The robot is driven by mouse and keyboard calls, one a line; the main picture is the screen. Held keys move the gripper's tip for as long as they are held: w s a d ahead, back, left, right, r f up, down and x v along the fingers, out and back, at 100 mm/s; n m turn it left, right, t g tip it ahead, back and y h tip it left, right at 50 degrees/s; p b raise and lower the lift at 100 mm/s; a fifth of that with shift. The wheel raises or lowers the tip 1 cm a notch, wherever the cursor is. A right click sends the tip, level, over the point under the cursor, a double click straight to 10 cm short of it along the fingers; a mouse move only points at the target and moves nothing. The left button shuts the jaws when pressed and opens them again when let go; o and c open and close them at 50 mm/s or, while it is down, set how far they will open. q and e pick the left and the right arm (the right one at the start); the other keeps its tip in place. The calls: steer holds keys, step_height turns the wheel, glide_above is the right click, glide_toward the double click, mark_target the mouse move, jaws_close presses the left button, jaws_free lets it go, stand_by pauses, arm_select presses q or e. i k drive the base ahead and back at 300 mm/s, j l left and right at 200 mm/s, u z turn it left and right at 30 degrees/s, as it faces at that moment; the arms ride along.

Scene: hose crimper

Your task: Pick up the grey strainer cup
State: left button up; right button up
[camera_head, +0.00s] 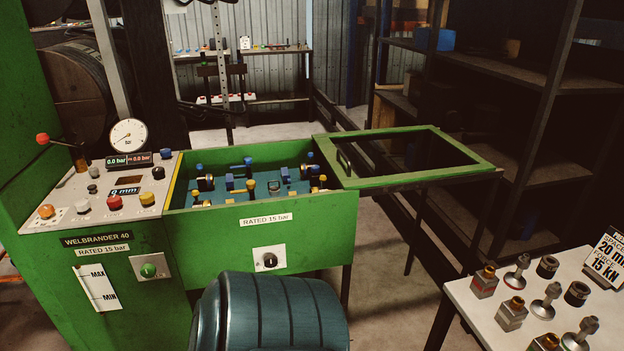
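I cannot pick out the grey strainer cup with certainty. On the white table (478,317) at the lower right stand two short dark grey hollow cylinders (548,266), also several grey metal stemmed pieces (517,272) and several square blocks with brass-coloured tops (484,282). A small grey piece (274,186) sits among blue and brass fittings in the open green tank (308,224); its shape is too small to tell. Neither of my grippers is in view.
A green control cabinet (112,296) with gauge, knobs and a red-tipped lever stands at the left. The tank's framed lid (490,165) lies open to the right. Dark shelves (545,85) stand at the right.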

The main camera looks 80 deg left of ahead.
mark_target(274, 188)
steer(key=u, duration=2.7)
steer(key=i+j+z, duration=0.85)
steer(key=j, duration=0.4)
steer(key=i+l, duration=0.05)
steer(key=i, duration=0.05)
